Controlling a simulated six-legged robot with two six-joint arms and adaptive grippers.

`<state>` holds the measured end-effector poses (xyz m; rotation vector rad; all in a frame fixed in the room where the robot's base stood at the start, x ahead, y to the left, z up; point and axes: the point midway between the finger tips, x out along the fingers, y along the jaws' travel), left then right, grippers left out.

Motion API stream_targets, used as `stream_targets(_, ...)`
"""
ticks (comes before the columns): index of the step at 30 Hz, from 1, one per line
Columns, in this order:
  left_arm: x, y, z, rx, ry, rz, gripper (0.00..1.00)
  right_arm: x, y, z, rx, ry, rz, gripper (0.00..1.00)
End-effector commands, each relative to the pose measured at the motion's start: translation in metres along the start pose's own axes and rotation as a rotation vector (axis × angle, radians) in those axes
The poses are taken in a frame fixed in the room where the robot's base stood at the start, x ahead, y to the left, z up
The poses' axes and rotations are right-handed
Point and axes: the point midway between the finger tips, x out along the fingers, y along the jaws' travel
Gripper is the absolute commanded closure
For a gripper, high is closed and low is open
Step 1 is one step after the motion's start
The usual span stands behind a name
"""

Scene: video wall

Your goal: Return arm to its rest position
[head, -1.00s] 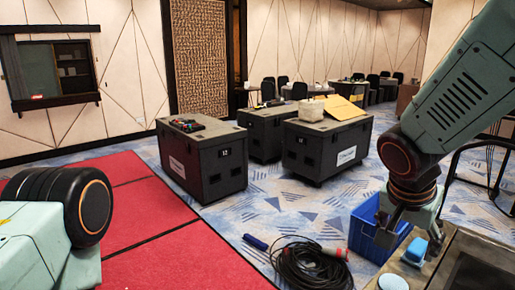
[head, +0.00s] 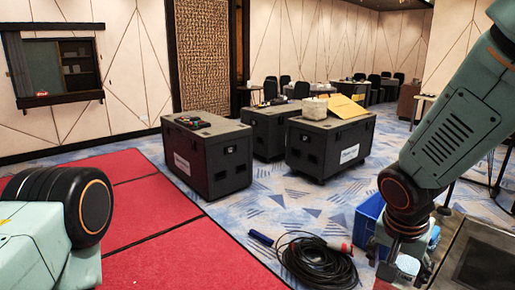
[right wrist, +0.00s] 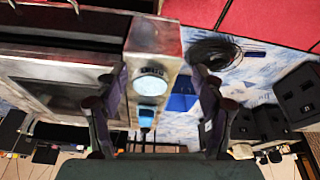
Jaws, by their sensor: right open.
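My right gripper (head: 388,268) hangs down from the right arm in the head view, over the near corner of a dark metal-edged unit. In the right wrist view my right gripper (right wrist: 155,82) has its two fingers well apart. A white round item (right wrist: 150,86) and a small blue item (right wrist: 146,116) show between the fingers, lying beyond them on the unit's metal edge; nothing is held. The white item (head: 408,266) is close beside the fingers in the head view. Part of my left arm is at the lower left; its gripper is out of view.
The metal-edged unit (head: 483,258) is at the lower right. A blue crate (head: 367,216) stands on the floor behind my right arm. A coiled black cable (head: 318,263) lies on the carpet. Several black cases (head: 207,160) stand farther back. Red flooring (head: 150,212) at left is clear.

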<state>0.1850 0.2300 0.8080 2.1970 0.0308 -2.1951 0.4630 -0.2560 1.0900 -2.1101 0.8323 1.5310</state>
Motion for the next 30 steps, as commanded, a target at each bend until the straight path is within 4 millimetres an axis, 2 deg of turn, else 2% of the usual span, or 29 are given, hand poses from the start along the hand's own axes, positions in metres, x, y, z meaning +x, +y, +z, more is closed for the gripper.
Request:
stream_targets(1, 0.006, 0.0, 0.0, 0.0, 0.0, 0.0, 0.38, 0.018, 0.001, 0.012, -0.022, -0.025, -0.004, 0.31)
stream_targets(5, 0.017, 0.0, 0.0, 0.0, 0.0, 0.0, 0.38, 0.06, 0.003, 0.043, -0.096, -0.082, -0.029, 0.31)
stream_targets(8, 0.029, 0.0, 0.0, 0.0, 0.0, 0.0, 0.38, 0.101, 0.007, 0.077, -0.167, -0.135, -0.055, 0.31)
stream_targets(12, 0.05, 0.0, 0.0, 0.0, 0.0, 0.0, 0.38, 0.167, 0.023, 0.14, -0.281, -0.216, -0.103, 0.31)
stream_targets(14, 0.059, 0.0, 0.0, 0.0, 0.0, 0.0, 0.38, 0.193, 0.033, 0.168, -0.325, -0.242, -0.12, 0.31)
stream_targets(18, 0.082, -0.001, 0.0, 0.0, 0.0, 0.0, 0.38, 0.247, 0.067, 0.235, -0.435, -0.288, -0.149, 0.31)
stream_targets(21, 0.096, -0.001, 0.0, 0.0, 0.0, 0.0, 0.38, 0.275, 0.095, 0.278, -0.513, -0.305, -0.157, 0.31)
stream_targets(24, 0.108, -0.001, 0.0, 0.0, 0.0, 0.0, 0.38, 0.294, 0.121, 0.31, -0.584, -0.31, -0.154, 0.31)
stream_targets(27, 0.115, -0.001, 0.0, 0.0, 0.0, 0.0, 0.38, 0.304, 0.141, 0.331, -0.639, -0.31, -0.145, 0.31)
stream_targets(30, 0.118, -0.001, 0.0, 0.0, 0.0, 0.0, 0.38, 0.307, 0.15, 0.339, -0.664, -0.309, -0.14, 0.31)
